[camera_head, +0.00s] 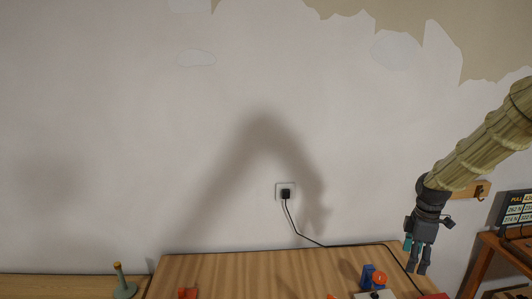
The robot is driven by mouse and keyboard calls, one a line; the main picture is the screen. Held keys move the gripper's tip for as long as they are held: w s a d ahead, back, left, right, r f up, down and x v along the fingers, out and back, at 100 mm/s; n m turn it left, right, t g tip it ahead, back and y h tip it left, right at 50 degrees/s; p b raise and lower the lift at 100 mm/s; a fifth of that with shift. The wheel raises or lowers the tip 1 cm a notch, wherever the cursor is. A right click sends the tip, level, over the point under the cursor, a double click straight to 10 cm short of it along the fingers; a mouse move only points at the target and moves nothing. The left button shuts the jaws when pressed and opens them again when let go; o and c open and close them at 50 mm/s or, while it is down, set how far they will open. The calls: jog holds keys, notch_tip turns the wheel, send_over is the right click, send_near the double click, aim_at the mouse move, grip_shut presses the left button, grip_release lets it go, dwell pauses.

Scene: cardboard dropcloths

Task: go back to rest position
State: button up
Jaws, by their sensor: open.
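My gripper (416,269) is at the lower right in the head view, at the end of my arm that comes in from the right edge. It points down near the right end of the wooden table (250,268). Its two fingers are apart and I see nothing between them. I cannot tell its exact height over the table.
A blue and orange object (374,277) stands on the table left of my gripper. A red object (187,293) is at the front edge of view. A green stand (124,285) is at left. A black cable runs from the wall socket (285,192). A shelf (505,250) with a sign is at right.

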jog(key=s+a+f+m+b, duration=0.2)
jog(key=s+a+f, duration=0.25)
jog(key=f, duration=0.65)
jog(key=s+a+f+m+b, duration=0.2)
jog(key=s+a+f, duration=0.25)
jog(key=f, duration=0.55)
jog(key=s+a+f+m+b, duration=0.25)
jog(key=s+a+f, duration=0.2)
jog(key=f, duration=0.65)
jog(key=s+a+f+m+b, duration=0.2)
jog(key=s+f, duration=0.6)
jog(key=s, duration=0.5)
jog(key=s+a+f+m+b, duration=0.3)
jog(key=s+f, duration=0.5)
jog(key=s, duration=0.5)
jog(key=a+m, duration=0.1)
jog(key=m, duration=0.1)
jog(key=shift+a+f+m, duration=0.3)
jog(key=shift+f+m, duration=0.05)
